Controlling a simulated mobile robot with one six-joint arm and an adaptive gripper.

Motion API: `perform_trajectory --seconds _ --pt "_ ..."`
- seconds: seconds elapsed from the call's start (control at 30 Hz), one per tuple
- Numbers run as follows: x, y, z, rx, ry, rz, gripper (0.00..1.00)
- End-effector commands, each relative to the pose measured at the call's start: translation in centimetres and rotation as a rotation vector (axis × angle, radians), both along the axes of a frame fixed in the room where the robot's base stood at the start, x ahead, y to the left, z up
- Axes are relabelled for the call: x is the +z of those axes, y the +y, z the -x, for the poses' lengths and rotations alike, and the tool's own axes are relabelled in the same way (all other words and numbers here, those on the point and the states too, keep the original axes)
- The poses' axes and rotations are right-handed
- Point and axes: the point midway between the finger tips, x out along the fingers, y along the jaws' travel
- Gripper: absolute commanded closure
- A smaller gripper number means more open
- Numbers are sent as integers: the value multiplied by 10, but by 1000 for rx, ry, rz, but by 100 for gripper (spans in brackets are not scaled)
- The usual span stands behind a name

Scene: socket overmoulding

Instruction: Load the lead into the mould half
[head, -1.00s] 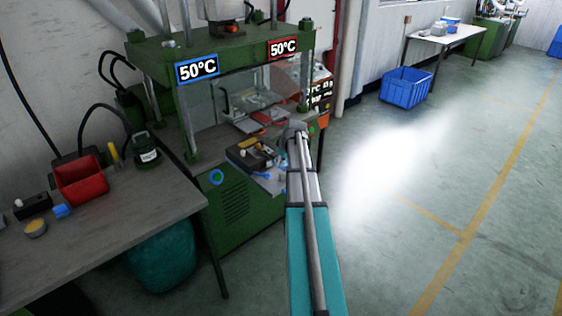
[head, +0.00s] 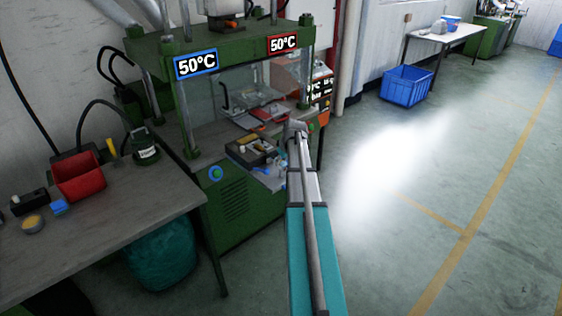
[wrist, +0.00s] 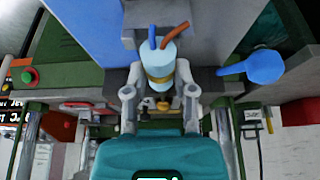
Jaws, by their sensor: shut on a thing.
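In the wrist view my gripper (wrist: 159,100) is shut on the lead (wrist: 158,52), a pale blue cylindrical end with a brass-coloured band and an orange and a blue wire. The lead sits between the two grey fingers, with its wires toward the top of the picture. I cannot clearly make out the mould half in either view.
The green press (head: 236,215) has two 50°C signs. A dark tray (head: 247,152) of small parts lies at its front, with a red object (head: 268,113) behind. A blue handle (wrist: 255,68) lies right of the lead.

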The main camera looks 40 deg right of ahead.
Motion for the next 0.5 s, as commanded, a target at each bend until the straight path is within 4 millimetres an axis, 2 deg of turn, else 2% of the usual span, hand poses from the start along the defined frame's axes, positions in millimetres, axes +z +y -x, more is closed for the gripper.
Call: perform_trajectory --seconds 0.1,0.13,0.33,0.5 --pt "0 0 0 0 0 0 100" --pt "0 0 0 0 0 0 64" --pt "0 0 0 0 0 0 26" --pt "0 0 0 0 0 0 25"
